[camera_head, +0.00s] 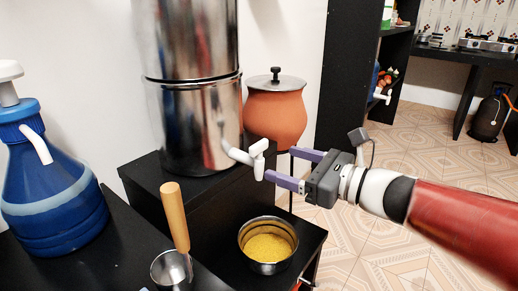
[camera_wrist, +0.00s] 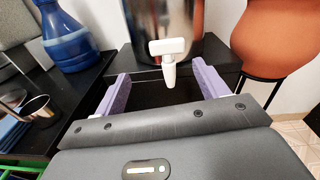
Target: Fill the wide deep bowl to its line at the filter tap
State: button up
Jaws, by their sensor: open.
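A steel bowl (camera_head: 246,250) stands upright on the low black shelf, below the filter tap and a little to its right. Its inside shows something yellow and grainy; I see no fill line. The tall steel filter (camera_head: 195,110) stands on a black block, its white tap (camera_head: 257,155) sticking out to the right. My gripper (camera_head: 280,163) is open and empty, its two purple fingers reaching toward the tap. In the wrist view the tap (camera_wrist: 168,60) hangs between the fingers (camera_wrist: 160,75), with no clear contact. The bowl does not show in the wrist view.
A blue water jug (camera_head: 55,190) with a white pump stands at left. A steel ladle with a wooden handle (camera_head: 175,215) is on the left counter. A lidded clay pot (camera_head: 275,118) stands behind the tap. Open tiled floor (camera_head: 350,250) lies at right.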

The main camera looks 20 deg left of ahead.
aim_at(262, 148)
jog(key=shift+m+t, duration=0.3)
jog(key=shift+m, duration=0.3)
jog(key=x, duration=0.5)
jog(key=w+r+x, duration=0.1)
jog(key=x, duration=0.2)
jog(key=shift+w+a, duration=0.1)
jog(key=c, duration=1)
